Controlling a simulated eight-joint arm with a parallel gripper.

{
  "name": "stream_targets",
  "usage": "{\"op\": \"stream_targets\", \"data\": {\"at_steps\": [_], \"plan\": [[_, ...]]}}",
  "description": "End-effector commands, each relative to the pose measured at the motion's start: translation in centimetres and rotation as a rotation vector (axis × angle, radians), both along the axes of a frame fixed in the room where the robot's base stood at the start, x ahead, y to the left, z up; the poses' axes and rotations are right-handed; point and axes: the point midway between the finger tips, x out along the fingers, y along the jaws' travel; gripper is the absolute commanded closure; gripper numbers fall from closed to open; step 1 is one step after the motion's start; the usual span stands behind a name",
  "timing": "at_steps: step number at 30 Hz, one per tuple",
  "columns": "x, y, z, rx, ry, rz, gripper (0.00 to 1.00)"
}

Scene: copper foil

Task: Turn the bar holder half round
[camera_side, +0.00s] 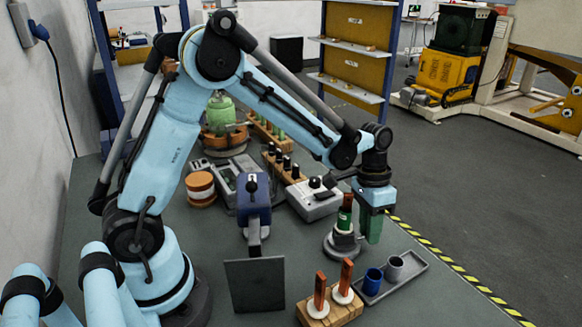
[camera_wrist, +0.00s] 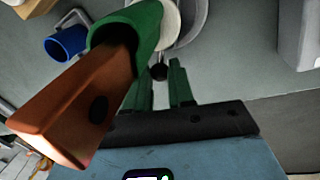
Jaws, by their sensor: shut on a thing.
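The bar holder (camera_side: 342,246) stands on the bench as a round grey base with a white disc. A green sleeve (camera_side: 344,219) with a copper-coloured bar (camera_side: 348,199) stands upright on it. In the wrist view the bar (camera_wrist: 75,110) and sleeve (camera_wrist: 143,22) loom large at the left, with the pale discs (camera_wrist: 192,22) behind. My gripper (camera_side: 373,232) is low at the holder's right side. In the wrist view its green fingers (camera_wrist: 159,76) are closed about a small black knob (camera_wrist: 158,72) of the holder. The side view hides this contact.
A wooden block (camera_side: 345,314) with two copper bars stands in front. A grey tray (camera_side: 412,279) with a blue cup (camera_side: 372,281) and a grey cup (camera_side: 394,268) lies at the right front. A dark panel (camera_side: 255,286) and a grey control box (camera_side: 314,200) stand left of the holder.

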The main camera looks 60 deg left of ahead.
Motion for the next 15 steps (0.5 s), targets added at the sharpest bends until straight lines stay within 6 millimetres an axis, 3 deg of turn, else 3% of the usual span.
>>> {"op": "stream_targets", "data": {"at_steps": [15], "plan": [[-0.8, -1.2, 0.0, 0.002, 0.003, -0.259, 1.0]]}}
